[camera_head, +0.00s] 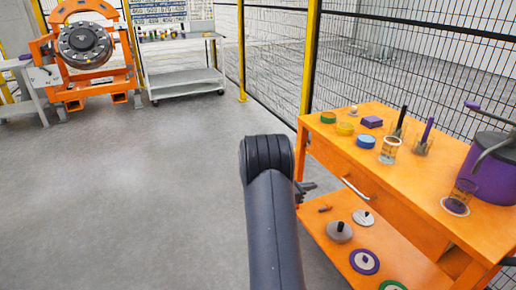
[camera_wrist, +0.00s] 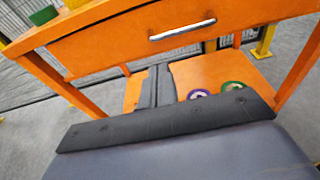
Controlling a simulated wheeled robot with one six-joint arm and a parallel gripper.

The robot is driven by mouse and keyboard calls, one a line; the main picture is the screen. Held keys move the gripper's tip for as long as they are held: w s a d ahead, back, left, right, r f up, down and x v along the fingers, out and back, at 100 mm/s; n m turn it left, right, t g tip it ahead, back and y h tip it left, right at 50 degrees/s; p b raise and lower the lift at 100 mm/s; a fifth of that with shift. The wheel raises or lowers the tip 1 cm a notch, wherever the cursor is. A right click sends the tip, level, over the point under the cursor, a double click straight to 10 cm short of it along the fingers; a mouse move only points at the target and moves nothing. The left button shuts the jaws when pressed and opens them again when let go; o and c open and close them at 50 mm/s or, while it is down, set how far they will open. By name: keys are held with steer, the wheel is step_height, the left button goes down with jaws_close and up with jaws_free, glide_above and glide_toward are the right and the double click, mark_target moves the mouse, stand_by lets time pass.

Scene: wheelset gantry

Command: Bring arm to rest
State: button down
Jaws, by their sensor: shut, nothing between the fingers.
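My arm reaches up from the bottom middle of the head view, bent at a dark rounded joint. My gripper (camera_head: 306,188) shows only in small part behind the arm, at the left front side of the orange table (camera_head: 437,206). In the wrist view my gripper (camera_wrist: 157,72) is shut and empty, in front of the table's lower shelf (camera_wrist: 205,76). I cannot tell how far the fingertips are from the shelf.
The table holds a purple pot (camera_head: 489,172), a glass beaker (camera_head: 390,150) and several small colored items. Round discs (camera_head: 364,262) lie on its lower shelf. A drawer handle (camera_head: 355,189) juts from its front. Mesh fencing stands behind. The grey floor (camera_head: 150,180) at left is clear.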

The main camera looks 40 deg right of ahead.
mark_target(344, 181)
steer(key=x, duration=1.4)
steer(key=shift+r, duration=0.1)
